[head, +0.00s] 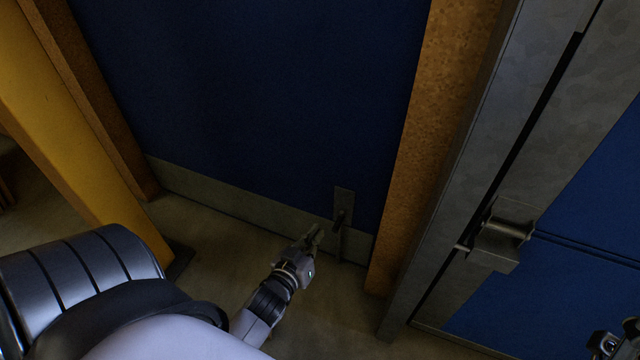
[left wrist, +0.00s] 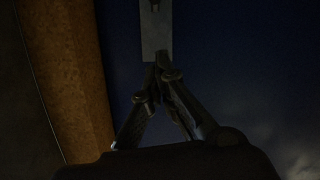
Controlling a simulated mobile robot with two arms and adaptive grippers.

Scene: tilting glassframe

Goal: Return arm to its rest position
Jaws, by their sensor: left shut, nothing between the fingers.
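My left gripper (head: 316,235) is in the lower middle of the head view, at the end of my left arm. Its fingers are together with nothing between them; they also show shut in the left wrist view (left wrist: 157,72). In the head view its tips are just left of a grey handle plate (head: 344,200) low on a dark blue panel (head: 250,90). The plate also shows beyond the fingers in the left wrist view (left wrist: 155,35). I cannot tell whether the fingers touch the handle. At the lower right edge, a small dark part shows that I cannot identify for sure.
A rusty brown post (head: 425,150) stands right of the panel, beside a grey metal frame (head: 470,170) with a latch-like bracket (head: 500,235). Another blue panel (head: 590,220) lies beyond. A yellow beam (head: 70,130) stands at left. Bare floor (head: 215,250) lies around my arm.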

